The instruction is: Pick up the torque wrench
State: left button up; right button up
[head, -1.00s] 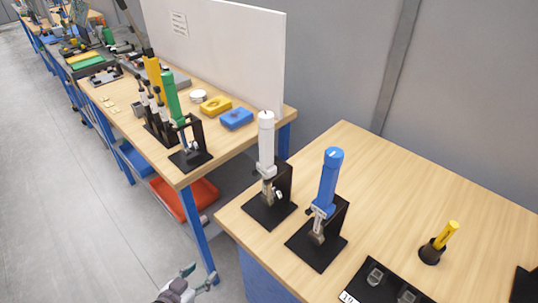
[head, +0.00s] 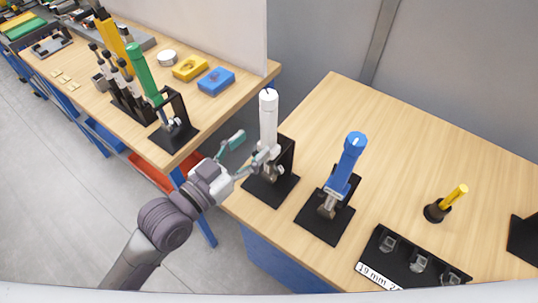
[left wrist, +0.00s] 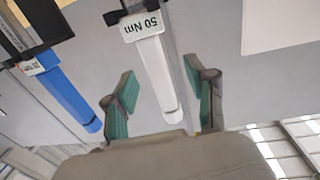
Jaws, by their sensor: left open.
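A white torque wrench (head: 268,120) stands upright in a black stand at the left edge of the right table. Its handle (left wrist: 156,70) carries a "50 Nm" label in the left wrist view. A blue torque wrench (head: 347,165) stands in a similar stand to its right and also shows in the left wrist view (left wrist: 62,92). A green-handled one (head: 142,72) stands on the left table. My left gripper (head: 249,150) is open beside the white wrench. In the left wrist view its fingers (left wrist: 162,85) appear on either side of the white handle; contact cannot be told.
A black socket holder (head: 410,262) with a "19 mm" label and a yellow-handled tool (head: 452,198) in a dark holder are on the right table. Yellow (head: 190,68) and blue (head: 216,81) blocks lie on the left table. A gap separates the tables. The right table's back is clear.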

aim_at(264, 138)
pick_arm(q)
jog(key=shift+w+d, duration=0.15)
jog(key=shift+w, duration=0.1)
jog(key=shift+w+d+r, duration=0.1)
jog(key=shift+d, duration=0.15)
jog(key=p+x, duration=0.2)
jog(key=x, duration=0.2)
jog(key=shift+d, duration=0.35)
jog(key=shift+w+d+f, duration=0.1)
jog(key=shift+f, duration=0.1)
jog(key=shift+c, duration=1)
grip_shut()
pick_arm(e)
jog(key=shift+w+a+r, duration=0.2)
jog(key=shift+r, duration=0.45)
jog(key=shift+w+a+r, duration=0.15)
jog(key=shift+w+r, duration=0.05)
jog(key=shift+r, duration=0.4)
pick_arm(q)
jog(key=shift+r, duration=0.15)
pick_arm(e)
jog(key=shift+d, duration=0.1)
